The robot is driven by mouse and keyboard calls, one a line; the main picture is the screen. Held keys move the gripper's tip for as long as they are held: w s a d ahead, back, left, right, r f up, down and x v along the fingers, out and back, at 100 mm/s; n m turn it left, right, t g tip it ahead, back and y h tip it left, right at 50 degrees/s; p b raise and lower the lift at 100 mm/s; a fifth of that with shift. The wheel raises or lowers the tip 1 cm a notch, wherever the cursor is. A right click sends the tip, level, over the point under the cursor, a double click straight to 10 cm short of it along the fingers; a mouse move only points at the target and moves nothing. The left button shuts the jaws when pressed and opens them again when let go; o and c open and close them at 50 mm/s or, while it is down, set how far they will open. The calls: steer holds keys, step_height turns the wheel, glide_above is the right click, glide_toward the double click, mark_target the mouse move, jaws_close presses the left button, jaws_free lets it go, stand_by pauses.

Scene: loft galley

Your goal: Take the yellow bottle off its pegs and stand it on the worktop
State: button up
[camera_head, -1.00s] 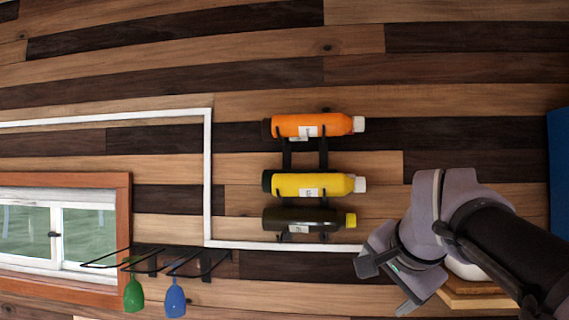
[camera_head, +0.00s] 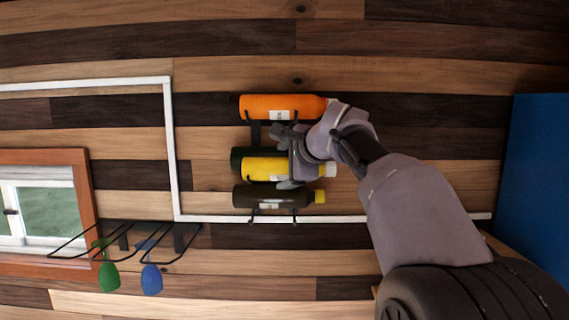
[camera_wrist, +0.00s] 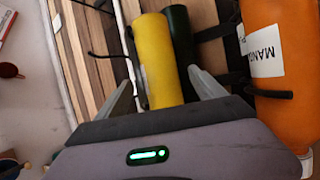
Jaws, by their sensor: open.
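The yellow bottle (camera_head: 262,169) lies sideways on dark pegs on the plank wall, between the orange bottle (camera_head: 280,107) above and the dark bottle (camera_head: 270,196) with a yellow cap below. Its white cap (camera_head: 328,170) shows past my gripper. My gripper (camera_head: 284,158) is open, its fingers above and below the yellow bottle. In the wrist view, the yellow bottle (camera_wrist: 157,65) and a dark green strip (camera_wrist: 180,50) along it lie between my open fingers (camera_wrist: 158,82), with no clear contact. I cannot tell whether the strip is part of the bottle.
The orange bottle (camera_wrist: 265,45) is close on the right in the wrist view. A wire rack (camera_head: 180,238) holds a green glass (camera_head: 108,276) and a blue glass (camera_head: 152,278). A window (camera_head: 40,205) is at left and a blue panel (camera_head: 540,190) at right.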

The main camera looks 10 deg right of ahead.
mark_target(284, 166)
steer(key=x, duration=0.3)
steer(key=p+x, duration=0.1)
steer(key=x, duration=0.1)
steer(key=shift+d, duration=0.25)
steer(key=shift+s, duration=0.15)
steer(key=shift+s+d+r, duration=0.1)
steer(key=shift+s+r, duration=0.1)
steer(key=shift+s, duration=0.2)
steer(key=c, duration=0.7)
steer(key=shift+w, duration=0.1)
jaws_close()
